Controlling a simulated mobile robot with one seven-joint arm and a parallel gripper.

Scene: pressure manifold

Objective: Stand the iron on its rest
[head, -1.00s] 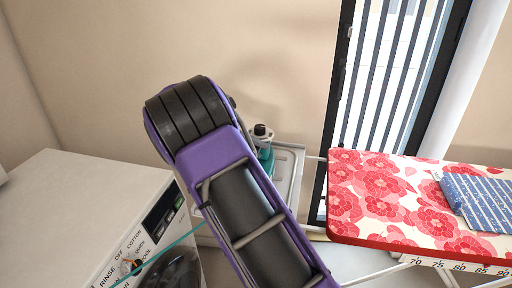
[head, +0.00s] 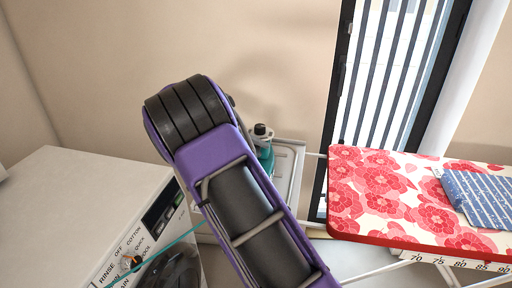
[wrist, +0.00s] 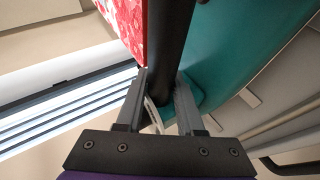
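The iron (head: 265,156) is teal with a dark handle. In the wrist view the dark handle (wrist: 171,40) runs between the two fingers of my gripper (wrist: 161,82), and the teal body (wrist: 225,50) lies to the right. The fingers appear closed on the handle. My gripper is hidden in the head view. I cannot tell whether the iron touches the rest.
The ironing board (head: 350,205) has a red floral cover, with a folded blue patterned cloth (head: 480,200) on its right. A white washing machine (head: 75,205) stands at the lower left. A window with vertical bars (head: 395,75) is behind the board.

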